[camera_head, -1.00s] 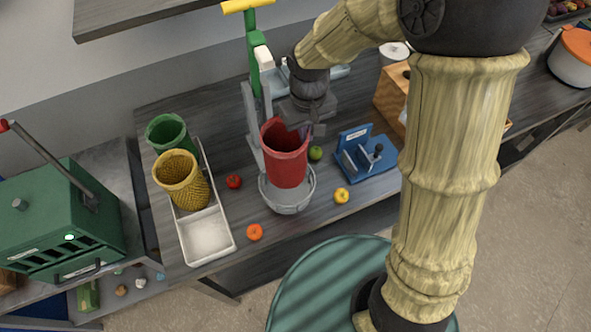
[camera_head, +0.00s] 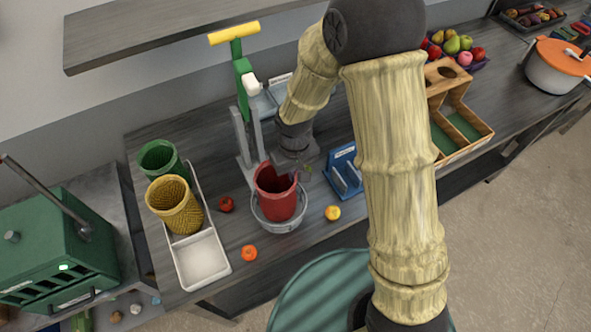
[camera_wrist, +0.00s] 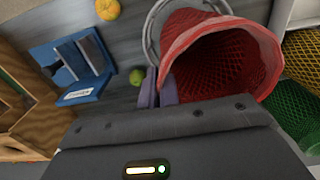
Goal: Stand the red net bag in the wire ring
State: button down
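The red net bag (camera_head: 277,203) stands upright, mouth up, with its lower part inside the grey wire ring (camera_head: 262,217) at the table's front. In the wrist view, the bag (camera_wrist: 210,50) shows its open mouth towards me, and part of the ring (camera_wrist: 152,30) shows behind it. My gripper (camera_head: 297,175) is at the right side of the bag's rim. Its two fingers (camera_wrist: 158,88) are close together in the wrist view, at the rim, and look shut on the bag wall. The exact contact is partly hidden.
A yellow net bag (camera_head: 176,208) and a green one (camera_head: 160,160) stand in a white tray (camera_head: 225,262) at left. A green stand (camera_head: 243,85) rises behind the ring. Tomato (camera_head: 226,204), orange (camera_head: 249,253), yellow fruit (camera_head: 333,213) and a blue device (camera_head: 342,176) lie nearby.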

jog(key=shift+d, duration=0.1)
jog(key=shift+f+b, duration=0.35)
jog(key=shift+f, duration=0.05)
jog(key=c, duration=1.6)
grip_release()
jog(key=shift+c, duration=0.2)
jog(key=shift+r, duration=0.2)
notch_tip(320, 180, up, 12)
jog(key=b, duration=0.1)
jog(key=shift+r, duration=0.2)
